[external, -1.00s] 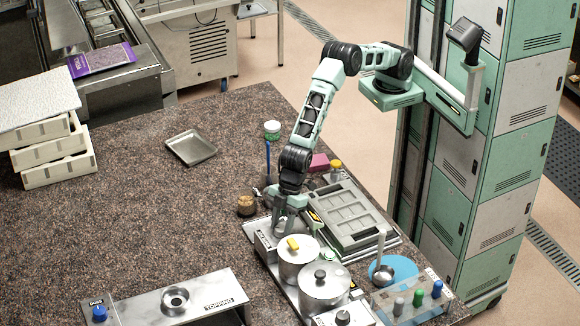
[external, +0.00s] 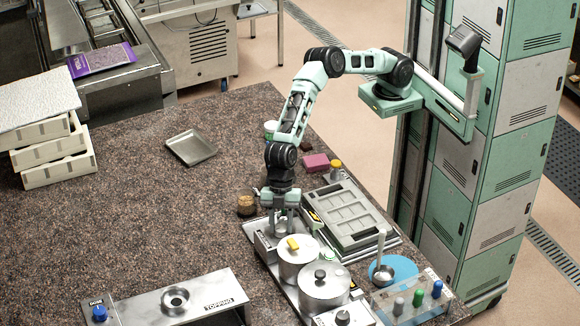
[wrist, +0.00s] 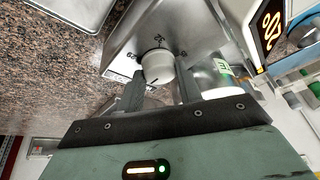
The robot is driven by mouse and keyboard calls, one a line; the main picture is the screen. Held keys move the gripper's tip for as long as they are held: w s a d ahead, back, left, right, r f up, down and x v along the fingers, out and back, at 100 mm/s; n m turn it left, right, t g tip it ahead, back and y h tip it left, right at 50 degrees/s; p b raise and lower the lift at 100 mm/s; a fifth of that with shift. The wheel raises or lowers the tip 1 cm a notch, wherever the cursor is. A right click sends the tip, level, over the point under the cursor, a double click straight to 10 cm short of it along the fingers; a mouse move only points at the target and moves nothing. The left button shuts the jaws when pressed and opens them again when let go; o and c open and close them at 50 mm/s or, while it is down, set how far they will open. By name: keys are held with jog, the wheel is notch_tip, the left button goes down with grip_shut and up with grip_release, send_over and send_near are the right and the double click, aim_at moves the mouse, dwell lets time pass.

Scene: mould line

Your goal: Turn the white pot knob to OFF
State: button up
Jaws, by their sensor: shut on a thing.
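The white pot knob (wrist: 157,66) is round, with a dark pointer mark, and sits on the steel panel of the pot station (external: 262,246). In the wrist view it is between the two fingers of my gripper (wrist: 158,84), which is shut on it. Small dark markings show on the panel around the knob, too small to read surely. In the external view my gripper (external: 282,228) points down at the back left of the station and hides most of the knob.
Two lidded pots stand close in front of my gripper, one with a yellow lid handle (external: 293,244) and one with a dark handle (external: 320,274). A grey moulded tray (external: 350,215) is to the right. A brown jar (external: 246,204) stands to the left.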

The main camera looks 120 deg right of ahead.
dwell(0.3)
jog(key=o, duration=1)
jog(key=shift+r, duration=0.1)
jog(key=b+v, duration=0.4)
jog(key=v, duration=1.3)
jog(key=shift+d, duration=0.15)
jog(key=shift+s+r, duration=0.1)
